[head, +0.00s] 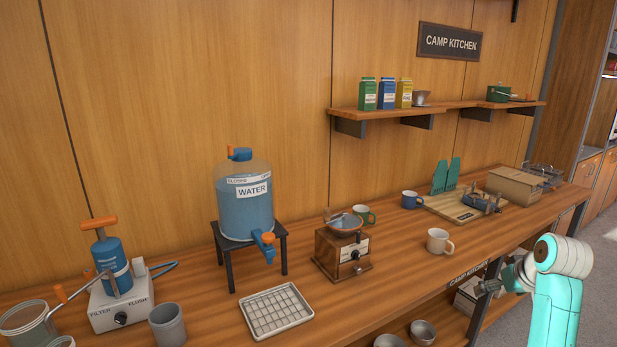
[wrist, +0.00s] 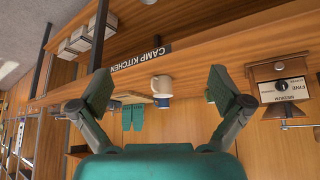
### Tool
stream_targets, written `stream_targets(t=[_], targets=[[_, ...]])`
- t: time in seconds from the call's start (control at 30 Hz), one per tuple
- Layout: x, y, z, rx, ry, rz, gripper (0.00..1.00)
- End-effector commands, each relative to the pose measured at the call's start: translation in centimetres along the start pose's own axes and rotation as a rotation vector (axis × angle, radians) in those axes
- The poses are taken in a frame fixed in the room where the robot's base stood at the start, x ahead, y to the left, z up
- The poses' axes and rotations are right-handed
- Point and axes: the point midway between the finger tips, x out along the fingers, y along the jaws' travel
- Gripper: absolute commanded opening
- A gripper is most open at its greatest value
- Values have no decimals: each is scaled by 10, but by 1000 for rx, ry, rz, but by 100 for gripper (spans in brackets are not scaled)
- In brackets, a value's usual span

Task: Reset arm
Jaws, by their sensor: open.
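My arm is folded at the right edge of the head view, in front of the counter. My gripper (head: 490,287) is small there, near the counter's front edge, partly hidden by my own arm. In the wrist view my gripper (wrist: 165,95) has its two fingers spread wide apart with nothing between them. Beyond the fingers, the wrist view shows the counter turned over, with a cream mug (wrist: 161,86) in the gap, at a distance and not touched.
The wooden counter (head: 390,262) holds a water dispenser (head: 245,205), a coffee grinder (head: 342,250), a filter pump (head: 113,270), a wire-grid tray (head: 275,311), a cream mug (head: 438,241) and a cutting board (head: 452,208). Bowls (head: 422,331) sit on a lower shelf. Open floor (head: 600,255) lies right.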

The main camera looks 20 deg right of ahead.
Motion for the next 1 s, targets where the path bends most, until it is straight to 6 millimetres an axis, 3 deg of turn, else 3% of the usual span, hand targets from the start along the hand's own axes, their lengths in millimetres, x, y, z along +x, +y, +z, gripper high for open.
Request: stream_targets(t=[0.37,0.67,1.0], targets=[[32,-29,20,-5,29,-10,100],[70,-70,52,-10,74,-21,100],[123,-156,137,-30,171,-45,100]])
